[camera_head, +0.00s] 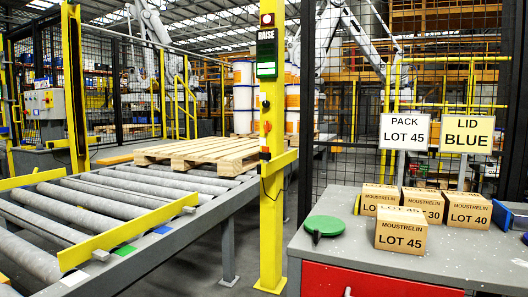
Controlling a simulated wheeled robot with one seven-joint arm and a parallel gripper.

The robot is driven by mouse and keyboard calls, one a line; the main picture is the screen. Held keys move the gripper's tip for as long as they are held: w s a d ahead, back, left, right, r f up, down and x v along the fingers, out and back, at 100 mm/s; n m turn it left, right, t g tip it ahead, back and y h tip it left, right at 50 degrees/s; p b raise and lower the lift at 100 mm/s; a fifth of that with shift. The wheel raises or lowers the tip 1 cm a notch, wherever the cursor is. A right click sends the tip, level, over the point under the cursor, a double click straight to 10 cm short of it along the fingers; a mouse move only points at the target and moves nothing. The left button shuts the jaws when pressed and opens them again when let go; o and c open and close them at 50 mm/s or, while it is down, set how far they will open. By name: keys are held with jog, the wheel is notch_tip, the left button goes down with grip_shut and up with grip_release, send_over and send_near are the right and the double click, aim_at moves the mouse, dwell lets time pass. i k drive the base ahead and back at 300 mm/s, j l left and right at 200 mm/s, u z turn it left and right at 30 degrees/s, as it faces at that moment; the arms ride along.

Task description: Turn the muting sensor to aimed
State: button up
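A yellow post (271,200) stands in the middle, beside the conveyor. My gripper is not in view.
A roller conveyor (210,188) with a yellow bar (130,232) across it runs along the left. A wooden pallet (205,153) lies at its far end. A grey-topped bench (460,262) at right holds several cartons (402,230) and a green disc (325,226). Mesh fencing stands behind.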

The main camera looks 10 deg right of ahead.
aim_at(265, 154)
jog(key=i+j+u, duration=0.25)
jog(key=i+u, duration=0.15)
jog(key=u, duration=0.15)
jog(key=i+j+u, duration=0.3)
jog(key=i+u, duration=0.3)
jog(key=i, duration=0.2)
jog(key=i+z, duration=0.2)
jog(key=z, duration=0.15)
jog(key=i+z, duration=0.2)
jog(key=z, duration=0.15)
jog(key=i+j+z, duration=0.1)
jog(key=z, duration=0.25)
jog(key=i+j, duration=0.05)
jog(key=i, duration=0.05)
